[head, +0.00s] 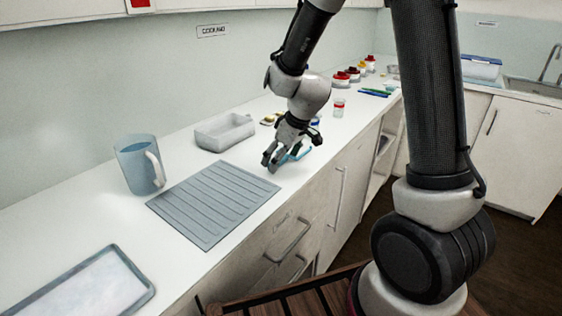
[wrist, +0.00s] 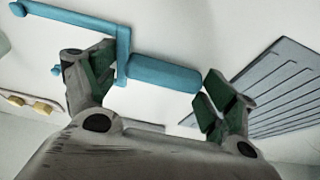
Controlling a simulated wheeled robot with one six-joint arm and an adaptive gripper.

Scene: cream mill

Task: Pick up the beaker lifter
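The beaker lifter is teal-blue, with a thick handle (wrist: 165,74) and a thin cranked frame. It lies on the white counter. In the head view only part of the beaker lifter (head: 300,153) shows beside my gripper (head: 271,161), low over the counter. In the wrist view my gripper (wrist: 160,78) is open, its two fingers wide apart. The handle runs lengthwise across the gap from near the left finger to the right finger. The left finger covers part of the thin frame. I cannot tell whether either finger touches it.
A grey ribbed mat (head: 215,203) lies in front of my gripper, also in the wrist view (wrist: 285,90). A jug (head: 139,165), a grey tub (head: 224,132) and a shallow tray (head: 85,288) are nearby. A red-banded jar (head: 339,107) stands behind. Yellow-ended items (wrist: 35,104) lie left.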

